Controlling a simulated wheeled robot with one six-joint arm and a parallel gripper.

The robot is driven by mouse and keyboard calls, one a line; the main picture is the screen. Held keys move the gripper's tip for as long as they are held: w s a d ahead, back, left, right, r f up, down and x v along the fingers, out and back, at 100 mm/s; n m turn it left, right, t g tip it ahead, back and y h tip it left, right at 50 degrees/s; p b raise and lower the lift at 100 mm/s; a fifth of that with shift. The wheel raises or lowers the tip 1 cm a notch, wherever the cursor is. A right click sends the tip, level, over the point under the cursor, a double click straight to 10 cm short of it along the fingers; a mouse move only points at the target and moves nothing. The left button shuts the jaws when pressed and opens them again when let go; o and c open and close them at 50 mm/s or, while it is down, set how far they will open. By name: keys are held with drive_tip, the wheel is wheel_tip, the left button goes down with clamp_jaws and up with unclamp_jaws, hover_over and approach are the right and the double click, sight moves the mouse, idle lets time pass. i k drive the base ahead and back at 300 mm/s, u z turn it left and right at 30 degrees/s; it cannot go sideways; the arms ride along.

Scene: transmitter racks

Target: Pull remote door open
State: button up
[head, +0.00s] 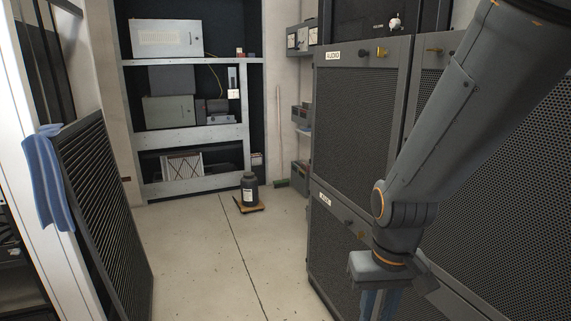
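No label that I can read says remote. The upper rack door (360,120) carries a label that reads AUDIO and is shut, with brass-coloured latches at its top edge. Below it a lower rack door (345,245) is also shut; its small label (324,199) is too small to read. My gripper (381,303) hangs at the bottom of the view, pointing down in front of the lower door. Its fingertips are cut off by the frame edge, so its opening is hidden. My arm covers part of the racks at right.
A dark louvred panel (100,205) with a blue cloth (48,178) stands at left. A black bottle (249,187) sits on a small wooden board on the floor. Shelves (190,137) with boxes stand at the back. The floor (205,255) between is clear.

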sight(501, 241)
drive_tip(key=k, duration=0.5)
drive_tip(key=z, duration=0.65)
drive_tip(key=i, duration=0.45)
drive_tip(key=z, duration=0.2)
